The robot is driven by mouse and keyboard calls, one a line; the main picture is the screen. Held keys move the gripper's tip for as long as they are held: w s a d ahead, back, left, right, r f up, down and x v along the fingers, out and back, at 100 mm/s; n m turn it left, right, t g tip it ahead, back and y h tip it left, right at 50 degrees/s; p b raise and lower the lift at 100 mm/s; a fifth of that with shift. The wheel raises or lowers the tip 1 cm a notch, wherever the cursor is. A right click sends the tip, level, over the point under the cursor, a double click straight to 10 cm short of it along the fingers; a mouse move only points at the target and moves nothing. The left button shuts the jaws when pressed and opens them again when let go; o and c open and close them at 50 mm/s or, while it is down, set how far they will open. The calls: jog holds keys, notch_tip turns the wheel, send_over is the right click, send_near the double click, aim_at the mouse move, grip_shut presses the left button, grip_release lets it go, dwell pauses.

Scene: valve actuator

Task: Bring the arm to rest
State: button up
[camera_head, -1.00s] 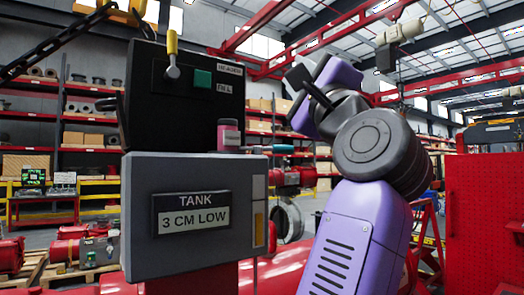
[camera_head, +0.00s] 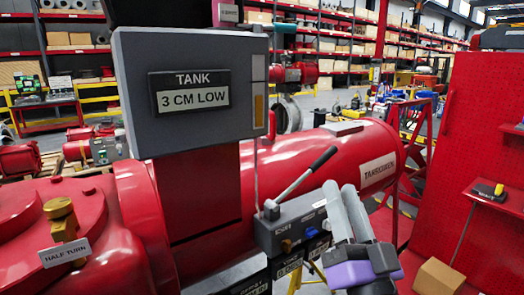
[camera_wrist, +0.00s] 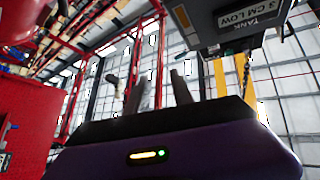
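My gripper (camera_head: 343,192) is low at the right of centre in the head view, with a purple body and two grey fingers pointing up. It also shows in the wrist view (camera_wrist: 156,80), where its two dark fingers stand apart with nothing visible between them. It is open and empty. In the head view it overlaps the right end of a grey block with a lever (camera_head: 302,185); I cannot tell whether they touch. The rest of my arm is mostly out of the head view.
A grey box reading "TANK 3 CM LOW" (camera_head: 190,135) stands left of my gripper. A red tank (camera_head: 300,155) lies behind. A yellow knob (camera_head: 62,222) labelled "HALF TURN" is at left. A red panel (camera_head: 480,140) with a shelf and a cardboard box (camera_head: 438,278) is at right.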

jog(key=s+d+f+n+g+h, duration=0.1)
jog(key=s+d+f+g, duration=0.1)
jog(key=s+f, duration=0.8)
jog(key=s+d+f+n+g+h, duration=0.1)
jog(key=s+f+g, duration=0.3)
jog(key=s+f, duration=0.5)
jog(key=s+d+f+n+g+h, duration=0.1)
jog(key=s+d+f+g, duration=0.2)
jog(key=s+f, duration=0.7)
jog(key=s+d, duration=0.1)
jog(key=s, duration=0.8)
jog(key=shift+f+n, duration=0.3)
